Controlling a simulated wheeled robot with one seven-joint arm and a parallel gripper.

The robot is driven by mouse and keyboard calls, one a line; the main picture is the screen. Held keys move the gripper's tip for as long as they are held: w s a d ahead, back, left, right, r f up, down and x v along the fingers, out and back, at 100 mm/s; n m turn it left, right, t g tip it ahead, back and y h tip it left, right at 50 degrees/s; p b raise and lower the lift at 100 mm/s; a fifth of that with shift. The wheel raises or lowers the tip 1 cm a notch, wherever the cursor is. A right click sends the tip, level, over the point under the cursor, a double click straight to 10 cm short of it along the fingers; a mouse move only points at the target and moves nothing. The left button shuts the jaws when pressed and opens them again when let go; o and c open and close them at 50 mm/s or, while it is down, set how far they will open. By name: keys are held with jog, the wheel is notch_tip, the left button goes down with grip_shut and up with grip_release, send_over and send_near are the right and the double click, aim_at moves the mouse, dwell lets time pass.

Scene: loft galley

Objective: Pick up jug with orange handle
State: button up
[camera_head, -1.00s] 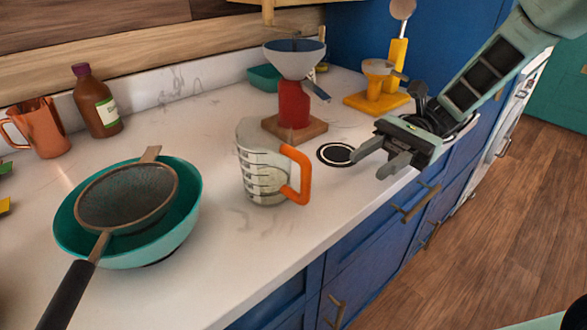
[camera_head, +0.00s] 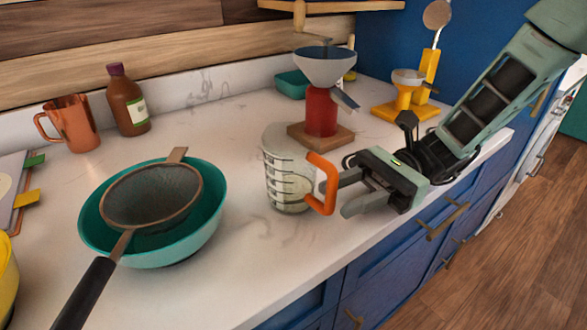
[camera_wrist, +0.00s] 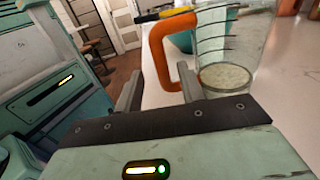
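The clear measuring jug (camera_head: 287,178) with dark markings stands upright on the white counter, its orange handle (camera_head: 327,184) facing right toward my gripper. My gripper (camera_head: 345,194) is open, with its two fingers pointing left at the handle. In the head view the far fingertip is at the handle's edge; I cannot tell if it touches. In the wrist view the orange handle (camera_wrist: 160,52) and the jug (camera_wrist: 230,50) are just beyond the fingertips, with the handle's lower end near the right finger. Something pale shows in the jug's bottom.
A teal bowl (camera_head: 216,220) with a sieve (camera_head: 150,200) on it is left of the jug. A red grinder (camera_head: 321,108) with a funnel top stands behind, and a yellow scale (camera_head: 405,108) at the back right. The counter's front edge is close below my gripper.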

aim_at(335, 199)
jog(key=x, duration=0.4)
jog(key=shift+a+f, duration=0.25)
jog(key=shift+a, duration=0.05)
grip_shut()
jog(key=shift+r, duration=0.15)
notch_tip(335, 199, up, 10)
jog(key=p, duration=0.1)
jog(key=shift+p, duration=0.3)
